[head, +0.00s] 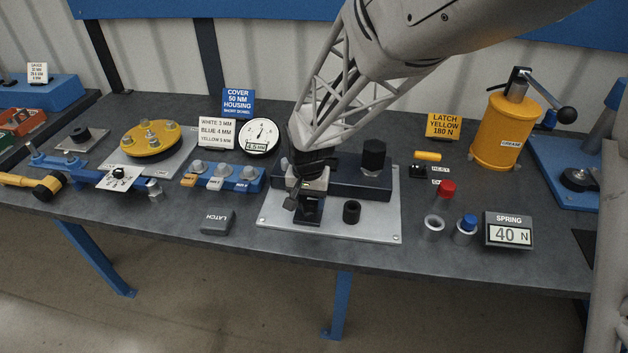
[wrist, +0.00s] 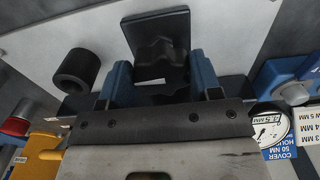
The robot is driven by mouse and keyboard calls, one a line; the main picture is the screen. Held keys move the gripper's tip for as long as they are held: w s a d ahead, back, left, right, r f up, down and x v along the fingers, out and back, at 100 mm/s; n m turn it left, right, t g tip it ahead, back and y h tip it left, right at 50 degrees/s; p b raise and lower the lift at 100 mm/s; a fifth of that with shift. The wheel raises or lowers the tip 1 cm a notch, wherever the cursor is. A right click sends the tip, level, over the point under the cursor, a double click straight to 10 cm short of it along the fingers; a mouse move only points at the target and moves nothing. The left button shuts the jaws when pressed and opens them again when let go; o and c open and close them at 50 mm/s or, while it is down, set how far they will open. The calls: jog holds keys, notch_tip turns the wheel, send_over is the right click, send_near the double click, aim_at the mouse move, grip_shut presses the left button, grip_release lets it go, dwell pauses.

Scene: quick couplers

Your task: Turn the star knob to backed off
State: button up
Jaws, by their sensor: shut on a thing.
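The star knob (wrist: 161,56) is a dark lobed shape between the two blue fingers in the wrist view. My gripper (wrist: 163,78) is shut on it, with one finger on each side. In the head view my gripper (head: 309,190) points down over a black block (head: 309,211) on a light grey plate (head: 381,222). In that view the knob is mostly hidden by the fingers. I cannot read any mark of the knob's turn position.
A short black sleeve (head: 351,211) stands close to the right of the block. A dark raised bar with a black hex knob (head: 374,154) lies behind. A dial gauge (head: 261,136) stands at the back left, and a spring readout (head: 508,230) stands at the right.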

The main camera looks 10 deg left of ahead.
jog(key=n, duration=0.4)
jog(key=shift+d+n, duration=0.1)
jog(key=shift+n, duration=0.2)
jog(key=n, duration=0.4)
jog(key=shift+d+n, duration=0.1)
jog(key=shift+n, duration=0.2)
jog(key=n, duration=0.4)
jog(key=shift+w+n, duration=0.1)
jog(key=shift+n, duration=0.2)
jog(key=shift+w+d+n, duration=0.1)
jog(key=shift+n, duration=2)
jog(key=o, duration=0.9)
jog(key=shift+o, duration=0.2)
